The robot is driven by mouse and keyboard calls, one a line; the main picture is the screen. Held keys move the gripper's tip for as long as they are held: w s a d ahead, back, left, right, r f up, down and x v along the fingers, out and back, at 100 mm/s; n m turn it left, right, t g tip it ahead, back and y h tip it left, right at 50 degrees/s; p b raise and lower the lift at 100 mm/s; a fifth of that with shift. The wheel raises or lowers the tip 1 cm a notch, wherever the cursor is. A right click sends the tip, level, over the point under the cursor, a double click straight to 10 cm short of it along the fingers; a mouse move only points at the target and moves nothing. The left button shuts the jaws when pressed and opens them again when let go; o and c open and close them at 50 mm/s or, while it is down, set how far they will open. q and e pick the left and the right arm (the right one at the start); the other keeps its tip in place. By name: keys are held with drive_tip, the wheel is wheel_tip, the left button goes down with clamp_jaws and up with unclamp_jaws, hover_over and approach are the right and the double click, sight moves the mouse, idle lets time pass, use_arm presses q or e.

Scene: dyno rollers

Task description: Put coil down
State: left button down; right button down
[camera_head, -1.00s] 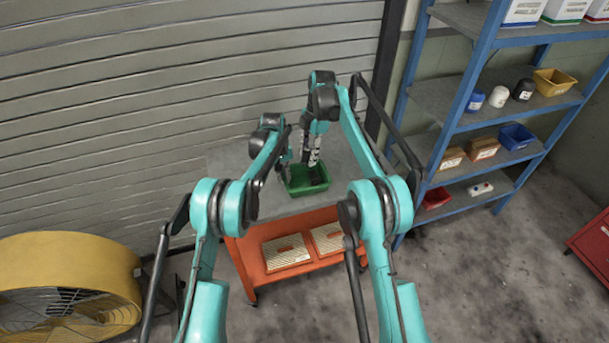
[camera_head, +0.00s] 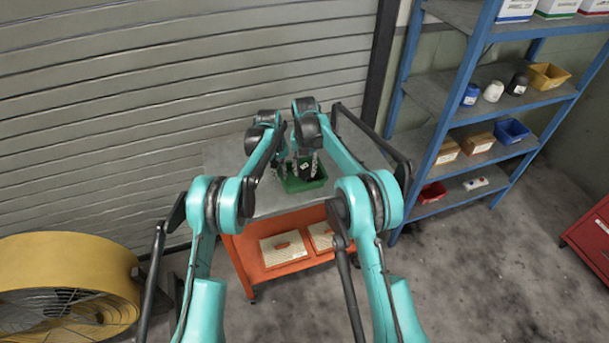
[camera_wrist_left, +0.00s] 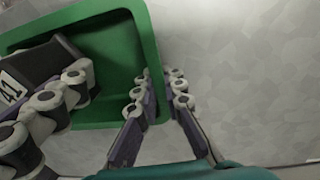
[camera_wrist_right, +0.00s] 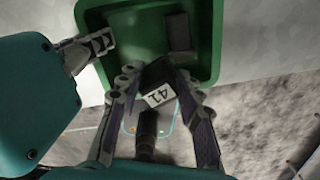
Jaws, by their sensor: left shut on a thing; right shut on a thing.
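The coil (camera_wrist_right: 155,78) is a dark block with a white label reading 41, and a dark stem shows below it in the right wrist view. My right gripper (camera_wrist_right: 158,88) is shut on the coil, holding it over or within the green bin (camera_wrist_right: 92,18). I cannot tell whether the coil touches the bin floor. The coil also shows in the left wrist view (camera_wrist_left: 42,62). My left gripper (camera_wrist_left: 160,78) is shut on the wall of the green bin (camera_wrist_left: 108,28). In the head view the bin (camera_head: 318,184) stands on the cart top, partly hidden by my grippers.
Another dark block (camera_wrist_right: 179,30) lies inside the bin. The grey cart top (camera_head: 228,158) has bare room left of the bin; two cases (camera_head: 285,248) sit on its orange lower shelf. A yellow fan (camera_head: 62,290) stands left, a blue shelf rack (camera_head: 480,100) right.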

sight(305, 176)
drive_tip(key=shift+f, duration=1.65)
drive_tip(key=shift+f, duration=0.15)
drive_tip(key=c, duration=1.3)
unclamp_jaws()
